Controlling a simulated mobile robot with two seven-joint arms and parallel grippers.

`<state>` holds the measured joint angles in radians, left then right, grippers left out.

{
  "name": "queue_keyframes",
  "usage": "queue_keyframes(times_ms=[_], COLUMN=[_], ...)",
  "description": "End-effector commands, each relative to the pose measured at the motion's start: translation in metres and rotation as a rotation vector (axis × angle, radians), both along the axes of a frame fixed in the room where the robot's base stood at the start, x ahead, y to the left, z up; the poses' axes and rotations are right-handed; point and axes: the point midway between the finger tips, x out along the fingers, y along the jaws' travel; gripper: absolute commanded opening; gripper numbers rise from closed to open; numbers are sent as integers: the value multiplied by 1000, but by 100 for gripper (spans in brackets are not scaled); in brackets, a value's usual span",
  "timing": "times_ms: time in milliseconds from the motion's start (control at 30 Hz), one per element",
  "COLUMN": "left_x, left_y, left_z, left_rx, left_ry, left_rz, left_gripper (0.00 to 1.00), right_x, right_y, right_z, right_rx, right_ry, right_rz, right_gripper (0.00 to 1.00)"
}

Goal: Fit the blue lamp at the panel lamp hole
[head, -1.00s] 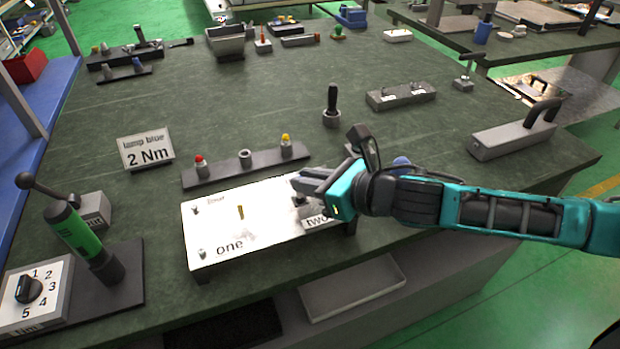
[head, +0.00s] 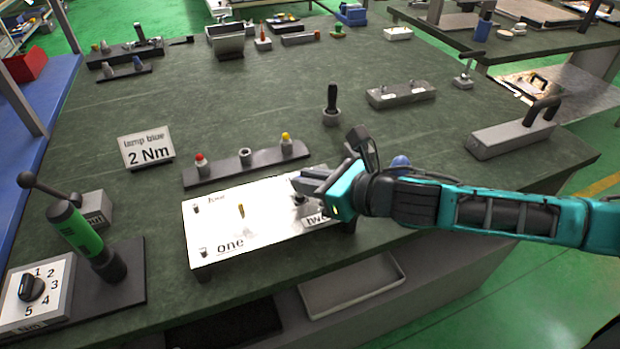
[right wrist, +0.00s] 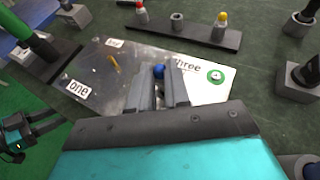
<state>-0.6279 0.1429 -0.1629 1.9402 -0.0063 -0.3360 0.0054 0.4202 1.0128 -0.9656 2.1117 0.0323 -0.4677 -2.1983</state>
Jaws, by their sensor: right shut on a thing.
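The blue lamp (right wrist: 158,71) shows as a blue tip between the fingers of my right gripper (right wrist: 157,88) in the right wrist view. The gripper is shut on it, over the panel. In the head view my right gripper (head: 303,186) is above the right part of the white panel (head: 262,228); there the fingers hide the lamp. The panel also shows in the right wrist view (right wrist: 97,70), with labels and a small brass pin (head: 241,211). I cannot tell whether the lamp touches the panel. My left gripper (right wrist: 18,133) is at the left edge of the right wrist view; its jaws are unclear.
A dark rack (head: 215,175) with a red lamp (head: 200,163) and a yellow lamp (head: 286,145) lies behind the panel. A sign (head: 147,149) reads "lamp blue 2 Nm". A green-handled tool (head: 78,232) stands at left. A tray (head: 352,287) lies below the front edge.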

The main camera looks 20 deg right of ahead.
Motion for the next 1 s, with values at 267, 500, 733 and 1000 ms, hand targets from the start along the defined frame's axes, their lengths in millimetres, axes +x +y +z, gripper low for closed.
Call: queue_keyframes(times_ms=[267, 500, 733, 1000], left_x=[0, 0, 1, 3], left_y=[0, 0, 0, 0], left_z=[-4, -7, -9, -12], left_rx=[0, 0, 0, 0], left_ry=[0, 0, -2, -6], left_rz=[0, 0, 0, 0], left_gripper=[43, 43, 43, 43], right_x=[0, 0, 0, 0], right_y=[0, 0, 0, 0], right_z=[-8, -14, -20, -27], right_rx=[1, 0, 0, 0], right_ry=[1, 0, 1, 1], right_rz=[1, 1, 0, 0], right_gripper=[0, 0, 0, 0])
